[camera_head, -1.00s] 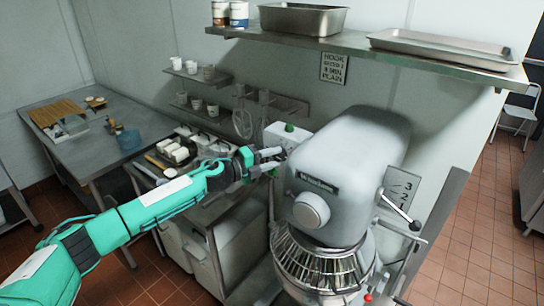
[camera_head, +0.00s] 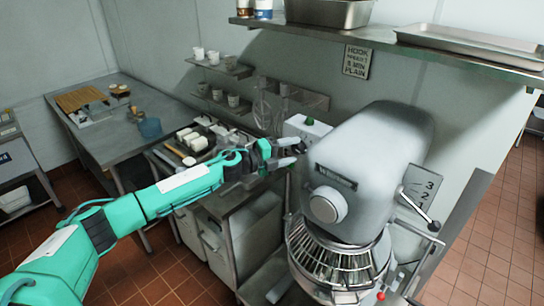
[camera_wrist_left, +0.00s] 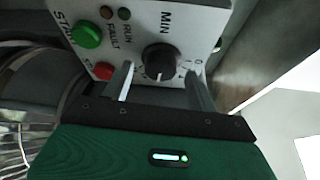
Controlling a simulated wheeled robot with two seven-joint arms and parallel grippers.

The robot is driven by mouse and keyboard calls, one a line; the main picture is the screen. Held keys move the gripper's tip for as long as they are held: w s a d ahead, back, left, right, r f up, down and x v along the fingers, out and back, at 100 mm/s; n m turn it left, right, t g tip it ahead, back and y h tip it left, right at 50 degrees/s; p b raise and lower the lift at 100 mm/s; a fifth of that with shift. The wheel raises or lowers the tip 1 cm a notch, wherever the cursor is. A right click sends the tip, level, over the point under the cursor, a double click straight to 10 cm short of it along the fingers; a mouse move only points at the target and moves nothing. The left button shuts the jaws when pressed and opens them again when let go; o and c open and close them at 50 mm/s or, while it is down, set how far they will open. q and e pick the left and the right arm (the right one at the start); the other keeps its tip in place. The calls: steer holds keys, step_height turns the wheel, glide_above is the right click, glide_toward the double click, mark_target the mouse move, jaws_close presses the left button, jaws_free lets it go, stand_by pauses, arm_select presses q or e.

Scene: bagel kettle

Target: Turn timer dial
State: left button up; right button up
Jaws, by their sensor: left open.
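The timer dial (camera_wrist_left: 160,58) is a black round knob with a pointer line, on a white control panel (camera_wrist_left: 190,22) marked MIN in the left wrist view. A green START button (camera_wrist_left: 87,35), a red button (camera_wrist_left: 104,71) and small lamps sit beside it. My left gripper (camera_wrist_left: 158,84) is open, its two fingers on either side below the dial in that view, apart from it. In the head view the left gripper (camera_head: 291,152) is at the control box (camera_head: 308,128) beside the mixer (camera_head: 365,150); the dial is hidden there. My right gripper is not in view.
The large grey mixer with its wire bowl guard (camera_head: 330,255) stands close right of the left gripper. A steel shelf (camera_head: 400,45) with pans hangs above. A worktable (camera_head: 110,145) and a tray of white blocks (camera_head: 170,158) lie to the left.

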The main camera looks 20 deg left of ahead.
arm_select(q)
steer(key=b+v, duration=0.6)
steer(key=v, duration=0.7)
steer(key=shift+a+f, duration=0.1)
steer(key=shift+a, duration=0.05)
